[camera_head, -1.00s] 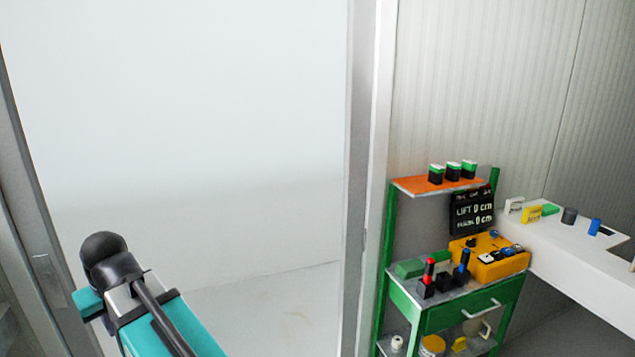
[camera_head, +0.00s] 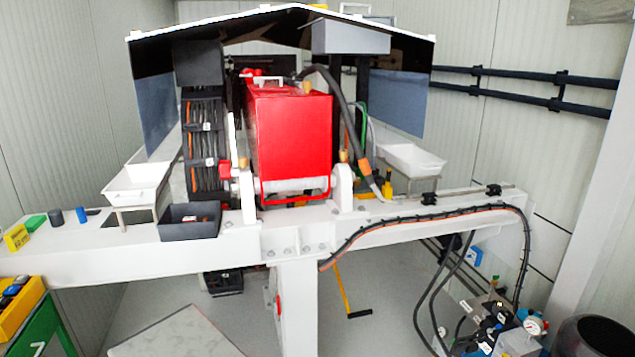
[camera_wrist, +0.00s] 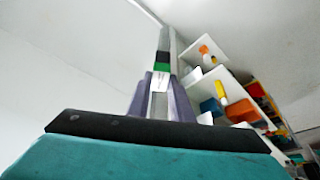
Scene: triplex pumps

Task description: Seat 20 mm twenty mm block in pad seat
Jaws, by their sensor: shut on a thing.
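In the wrist view my gripper (camera_wrist: 160,92) is shut on a small block (camera_wrist: 162,67) with black and green bands and a pale end. The block sits between the two grey fingers and points away from the wrist. I cannot read a size mark on it. My gripper is out of the head view. I cannot make out the pad seat for certain in either view.
A long white beam (camera_head: 110,262) crosses the head view. A yellow block (camera_head: 17,237), green block (camera_head: 36,221), grey cylinder (camera_head: 57,216) and blue piece (camera_head: 81,215) stand at its left. A dark bin (camera_head: 190,221) and red machine (camera_head: 290,140) stand further right.

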